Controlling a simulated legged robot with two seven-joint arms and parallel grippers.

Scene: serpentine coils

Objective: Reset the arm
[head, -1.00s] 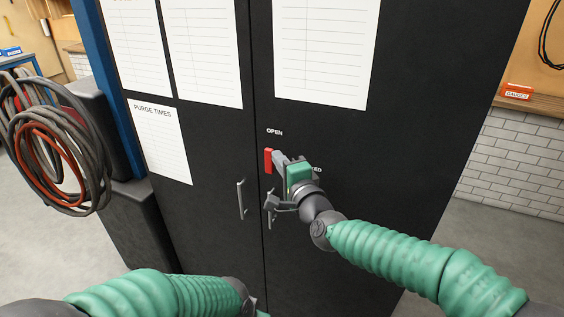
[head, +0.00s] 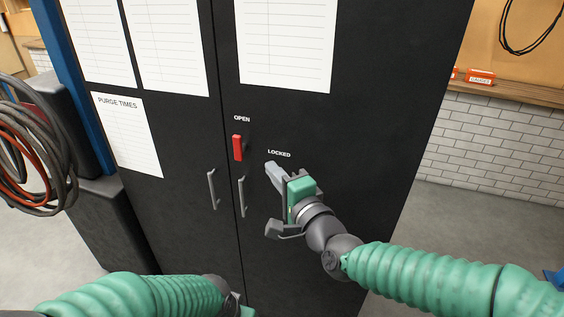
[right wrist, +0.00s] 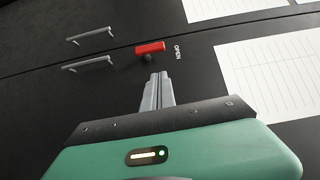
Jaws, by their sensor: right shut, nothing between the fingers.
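My right gripper (head: 272,169) is shut and empty, in front of the black cabinet's right door, just below the word LOCKED. In the right wrist view its closed fingers (right wrist: 157,88) point toward the red handle (right wrist: 150,47) and are apart from it in the picture. In the head view the red handle (head: 238,148) stands upright under the word OPEN, left of the gripper. My left arm (head: 150,298) lies along the bottom of the head view; its gripper's fingers do not show.
The black cabinet (head: 330,140) has two grey door pulls (head: 212,189) side by side and paper sheets (head: 128,135) on its doors. Coiled hoses (head: 30,160) hang at the left. Open floor (head: 470,230) lies right of the cabinet.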

